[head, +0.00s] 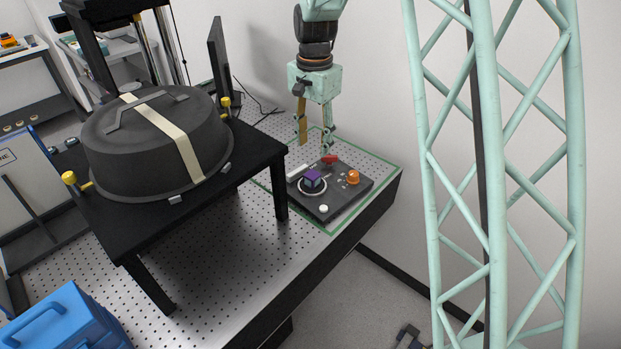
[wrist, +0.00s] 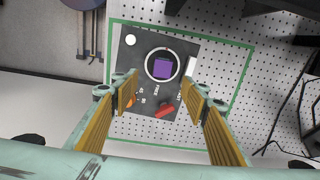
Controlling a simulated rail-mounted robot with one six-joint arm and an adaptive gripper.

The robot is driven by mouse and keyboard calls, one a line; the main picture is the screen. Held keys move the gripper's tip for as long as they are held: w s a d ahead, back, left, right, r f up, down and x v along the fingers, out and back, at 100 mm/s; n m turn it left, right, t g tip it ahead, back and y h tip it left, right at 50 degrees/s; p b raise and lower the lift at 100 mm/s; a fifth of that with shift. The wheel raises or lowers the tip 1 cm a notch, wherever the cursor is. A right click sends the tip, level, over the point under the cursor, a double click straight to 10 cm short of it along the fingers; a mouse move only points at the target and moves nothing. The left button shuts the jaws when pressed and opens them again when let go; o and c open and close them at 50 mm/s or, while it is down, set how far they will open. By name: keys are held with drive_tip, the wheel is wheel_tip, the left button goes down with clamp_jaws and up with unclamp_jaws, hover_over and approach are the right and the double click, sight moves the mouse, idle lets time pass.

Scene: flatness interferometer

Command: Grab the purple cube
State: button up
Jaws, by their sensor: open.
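The purple cube (head: 312,178) sits inside a white ring on a dark panel (head: 349,196) at the right end of the perforated table. In the wrist view the cube (wrist: 162,67) lies within the ring, beyond the fingertips and roughly midway between them. My gripper (head: 315,146) is open and empty, pointing down above the far side of the panel. In the wrist view its two yellow-padded fingers (wrist: 166,84) are spread wide apart, and nothing is between the pads.
The panel also bears an orange knob (head: 353,177), a red part (head: 329,159) and a white button (head: 323,208). A green outline surrounds it. A black stand with a large dark round housing (head: 158,140) rises on the left. A blue case (head: 66,322) is at lower left.

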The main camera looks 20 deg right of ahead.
sight(312, 174)
drive_tip(key=shift+w+a+f, duration=0.1)
drive_tip(key=shift+w+f, duration=0.35)
drive_tip(key=shift+f, duration=0.1)
drive_tip(key=shift+f, duration=0.1)
drive_tip(key=shift+f, duration=4.2)
drive_tip(key=shift+f, duration=0.1)
drive_tip(key=shift+f, duration=2.5)
drive_tip(key=shift+c, duration=0.3)
drive_tip(key=c, duration=0.9)
